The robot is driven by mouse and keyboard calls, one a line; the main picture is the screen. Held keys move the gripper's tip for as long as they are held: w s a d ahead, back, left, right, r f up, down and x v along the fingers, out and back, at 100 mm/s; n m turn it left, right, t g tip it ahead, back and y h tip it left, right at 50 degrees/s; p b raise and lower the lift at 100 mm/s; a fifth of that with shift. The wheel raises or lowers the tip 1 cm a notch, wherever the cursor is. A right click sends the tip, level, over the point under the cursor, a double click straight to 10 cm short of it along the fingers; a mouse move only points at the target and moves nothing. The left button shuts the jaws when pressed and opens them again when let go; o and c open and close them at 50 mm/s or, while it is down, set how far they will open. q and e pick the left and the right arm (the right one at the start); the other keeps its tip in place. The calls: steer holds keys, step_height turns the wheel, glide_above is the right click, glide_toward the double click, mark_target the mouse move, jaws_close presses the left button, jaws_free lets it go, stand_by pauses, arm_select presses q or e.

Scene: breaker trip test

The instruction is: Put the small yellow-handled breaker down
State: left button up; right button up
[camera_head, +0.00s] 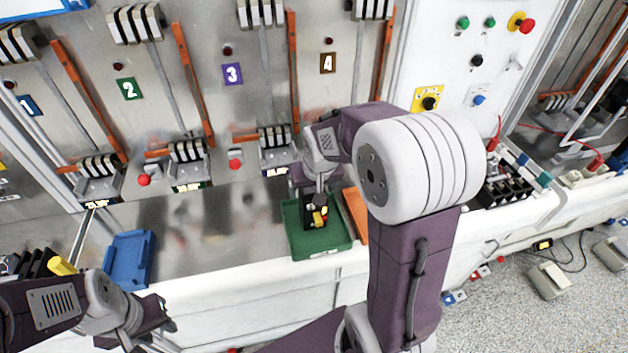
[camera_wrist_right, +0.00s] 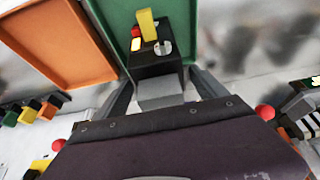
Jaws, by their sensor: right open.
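The small yellow-handled breaker (camera_head: 322,216) is a black block with a yellow lever in the green tray (camera_head: 327,244) on the bench. In the right wrist view the breaker (camera_wrist_right: 155,62) stands between the fingers with its yellow lever at the far end, over the green tray (camera_wrist_right: 108,14). My right gripper (camera_head: 318,195) is right above the breaker, its jaws open around the near part of it. Whether a finger touches it is hard to tell. My left gripper (camera_head: 148,335) is low at the left, in front of the bench; its fingertips are unclear.
A blue tray (camera_head: 128,260) lies on the left of the bench, and an orange tray (camera_head: 355,213) sits just right of the green one. A panel with numbered bays, levers and red knobs (camera_head: 235,164) stands behind. The bench between the blue and green trays is clear.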

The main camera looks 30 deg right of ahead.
steer(key=v, duration=1.1)
steer(key=n+g+y, duration=0.1)
steer(key=n+g, duration=0.1)
glide_toward(316, 213)
steer(key=s+a+f, duration=0.4)
steer(key=a+f, duration=0.1)
steer(key=f, duration=0.1)
steer(key=s+a+f+g, duration=0.1)
steer(key=s+f, duration=0.3)
steer(key=f, duration=0.1)
steer(key=shift+s+a+f+p, duration=0.15)
steer(key=shift+s+f+p, duration=0.05)
steer(key=shift+p, duration=0.1)
